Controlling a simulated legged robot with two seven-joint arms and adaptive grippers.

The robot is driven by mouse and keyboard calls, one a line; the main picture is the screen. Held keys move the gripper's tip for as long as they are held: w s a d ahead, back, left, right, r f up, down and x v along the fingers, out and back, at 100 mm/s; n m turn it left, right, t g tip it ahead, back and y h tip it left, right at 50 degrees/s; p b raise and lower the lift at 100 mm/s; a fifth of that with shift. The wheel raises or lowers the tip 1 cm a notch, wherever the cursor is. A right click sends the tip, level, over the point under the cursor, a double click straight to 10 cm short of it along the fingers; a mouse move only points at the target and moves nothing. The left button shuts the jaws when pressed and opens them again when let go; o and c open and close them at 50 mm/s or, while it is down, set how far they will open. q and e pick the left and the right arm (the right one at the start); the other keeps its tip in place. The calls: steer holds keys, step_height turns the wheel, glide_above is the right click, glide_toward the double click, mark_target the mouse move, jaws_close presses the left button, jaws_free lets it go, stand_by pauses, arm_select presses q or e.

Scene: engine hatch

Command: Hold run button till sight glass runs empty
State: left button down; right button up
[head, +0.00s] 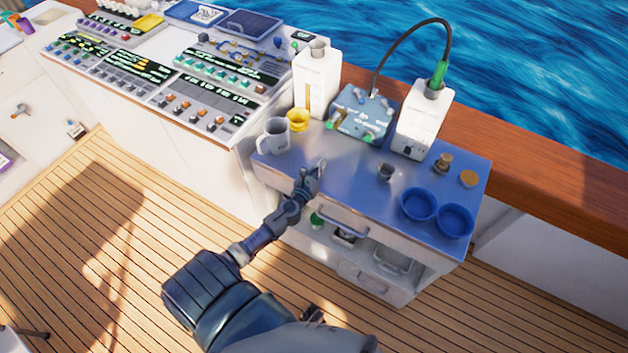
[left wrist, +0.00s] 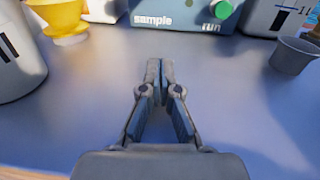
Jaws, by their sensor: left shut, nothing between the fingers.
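My left gripper (head: 312,178) is shut and empty above the blue-grey top of the cabinet. Its closed fingers (left wrist: 160,75) point toward the blue control box in the left wrist view. The blue control box (head: 358,108) stands at the back of the cabinet top, apart from the gripper. The green run button (left wrist: 221,9) is on its right side, above the word "run". A white canister (head: 316,78) with a yellowish upright strip, which may be the sight glass, stands left of the box. A dark part at the bottom may be my right gripper (head: 312,314); its jaws are unclear.
A white mug (head: 274,138) and yellow cup (head: 297,120) stand left of my gripper. A small grey cup (head: 385,172) and two blue bowls (head: 418,204) are to the right. Another white canister (head: 421,118) has a black hose (head: 410,35) to the box.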

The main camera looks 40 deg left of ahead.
arm_select(q)
steer(key=f, duration=0.1)
steer(key=s+f, duration=0.2)
steer(key=shift+d+f+g, duration=0.15)
steer(key=shift+d+g, duration=0.2)
steer(key=shift+g, duration=0.05)
steer(key=s+r, duration=0.2)
steer(key=s, duration=0.1)
steer(key=s+d+r, duration=0.1)
steer(key=s, duration=0.1)
steer(key=shift+s+d, duration=0.1)
steer(key=shift+s, duration=0.15)
steer(key=shift+d+r, duration=0.15)
steer(key=shift+r, duration=0.05)
arm_select(e)
steer(key=shift+s+d+f, duration=0.1)
steer(key=shift+d+f, duration=0.1)
steer(key=shift+d, duration=0.2)
